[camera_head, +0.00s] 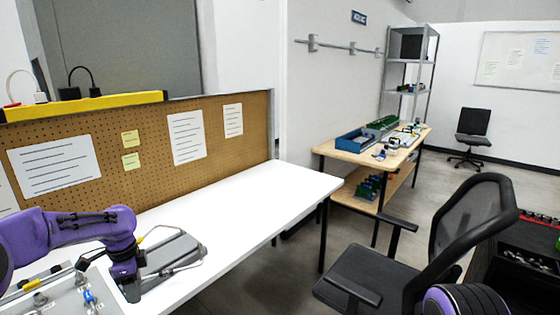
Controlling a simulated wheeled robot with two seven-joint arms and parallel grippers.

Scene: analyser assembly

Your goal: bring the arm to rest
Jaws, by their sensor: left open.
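My left arm (75,230) is purple and reaches in from the left over the white table (265,195). My left gripper (131,292) is black, points down and is open at the table's front left. No object shows between its fingers, though they are small in this view. It is beside a grey flat device (172,252) with a bent metal rod, and by the right edge of a light panel (62,297) with fittings. Whether it touches either one I cannot tell. My right gripper is out of view; a purple ribbed part of me shows at bottom right.
A pegboard (205,155) with papers stands along the table's back. The table's right half is clear. A black office chair (425,245) and a dark cart (525,250) stand at right. A wooden workbench (345,153) holds a blue bin (355,142) and parts.

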